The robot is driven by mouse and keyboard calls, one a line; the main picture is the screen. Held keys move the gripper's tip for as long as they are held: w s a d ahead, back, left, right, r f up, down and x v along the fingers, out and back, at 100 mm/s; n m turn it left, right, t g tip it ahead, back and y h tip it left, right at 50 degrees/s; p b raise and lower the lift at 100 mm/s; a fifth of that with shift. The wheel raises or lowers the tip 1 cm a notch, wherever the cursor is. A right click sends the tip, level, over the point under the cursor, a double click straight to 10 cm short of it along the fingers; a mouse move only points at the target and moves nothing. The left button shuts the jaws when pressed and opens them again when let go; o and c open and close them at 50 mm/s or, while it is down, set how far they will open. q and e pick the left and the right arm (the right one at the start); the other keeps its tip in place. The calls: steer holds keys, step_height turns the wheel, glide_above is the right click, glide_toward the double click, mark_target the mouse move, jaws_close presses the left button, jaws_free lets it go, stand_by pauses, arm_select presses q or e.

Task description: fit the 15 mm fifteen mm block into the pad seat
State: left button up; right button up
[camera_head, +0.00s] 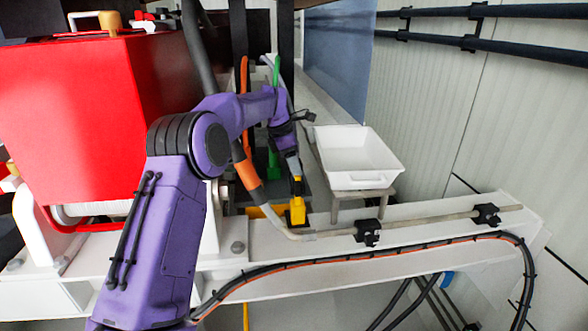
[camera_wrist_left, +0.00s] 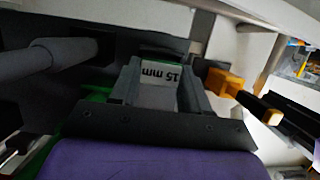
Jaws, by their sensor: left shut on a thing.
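My left gripper (camera_head: 293,168) reaches down past the right side of the red housing, above the white beam. In the left wrist view the left gripper (camera_wrist_left: 160,88) is shut on a grey block (camera_wrist_left: 158,97) with a white "15 mm" label. The block sits between the two grey fingers, and its label reads upside down in this view. In the head view the block is too small to make out. I cannot clearly pick out the pad seat in either view. My right gripper is not in view.
A yellow fitting (camera_head: 297,211) stands on the white beam (camera_head: 420,212) just below the gripper. A white tray (camera_head: 350,150) rests on a stand to the right. The red housing (camera_head: 70,110) fills the left. A hose (camera_head: 247,172) runs close beside the arm.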

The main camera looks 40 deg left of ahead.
arm_select(q)
steer(key=shift+f, duration=0.5)
steer(key=shift+d, duration=0.1)
steer(key=shift+f, duration=0.2)
steer(key=o, duration=1.1)
steer(key=shift+c, duration=0.2)
steer(key=shift+r, duration=0.4)
steer(key=v, duration=1.1)
steer(key=shift+s+r, duration=0.2)
steer(key=shift+r, duration=0.05)
